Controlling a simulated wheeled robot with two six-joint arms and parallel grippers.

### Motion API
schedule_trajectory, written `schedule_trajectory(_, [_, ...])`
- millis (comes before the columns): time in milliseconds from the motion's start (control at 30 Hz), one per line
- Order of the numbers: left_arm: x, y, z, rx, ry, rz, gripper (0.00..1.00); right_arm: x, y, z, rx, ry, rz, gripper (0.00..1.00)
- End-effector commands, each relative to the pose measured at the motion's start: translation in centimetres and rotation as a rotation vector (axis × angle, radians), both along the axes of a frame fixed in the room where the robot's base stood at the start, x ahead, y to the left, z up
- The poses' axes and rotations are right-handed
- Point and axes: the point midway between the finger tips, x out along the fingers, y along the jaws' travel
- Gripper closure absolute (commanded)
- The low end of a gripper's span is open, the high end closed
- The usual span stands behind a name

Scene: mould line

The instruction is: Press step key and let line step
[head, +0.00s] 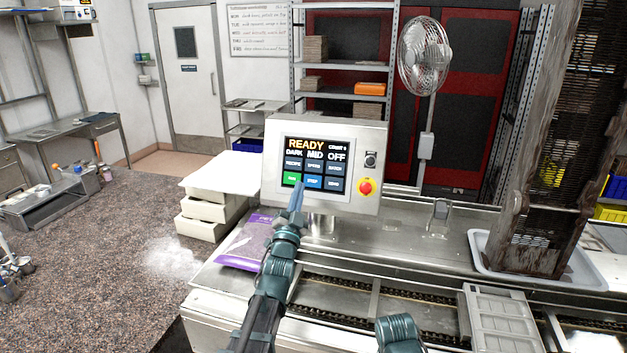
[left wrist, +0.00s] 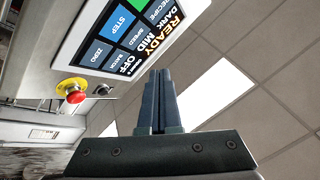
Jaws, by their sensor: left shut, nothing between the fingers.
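The control panel (head: 270,165) stands upright on the line; its screen reads READY, with DARK, MID and OFF below. The blue STEP key (head: 313,182) is in the bottom row beside a green key (head: 292,179). It also shows in the left wrist view (left wrist: 117,22). My left gripper (head: 298,190) is shut and empty, its tips in front of the lower left of the screen. In the left wrist view its shut fingers (left wrist: 158,78) appear beside the panel; contact with a key cannot be made out. The line (head: 375,300) has chain tracks and a pale mould (head: 500,318). My right gripper is not visible.
A red stop button (head: 366,187) sits right of the screen. A grey tray (head: 590,272) under a tall rack stands at the right.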

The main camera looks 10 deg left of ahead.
Motion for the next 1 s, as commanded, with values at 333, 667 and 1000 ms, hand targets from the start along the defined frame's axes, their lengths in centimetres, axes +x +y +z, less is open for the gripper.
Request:
schedule_trajectory(333, [0.4,0.0,-0.2,-0.001,0.001,-0.001,1.00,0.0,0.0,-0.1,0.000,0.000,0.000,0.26])
schedule_trajectory(667, [3.1,-0.1,-1.2,-0.002,0.001,-0.001,1.00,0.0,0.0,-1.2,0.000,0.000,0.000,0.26])
schedule_trajectory(1000, [7.4,-0.3,-2.7,-0.001,0.001,-0.001,1.00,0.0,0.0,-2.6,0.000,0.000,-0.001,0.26])
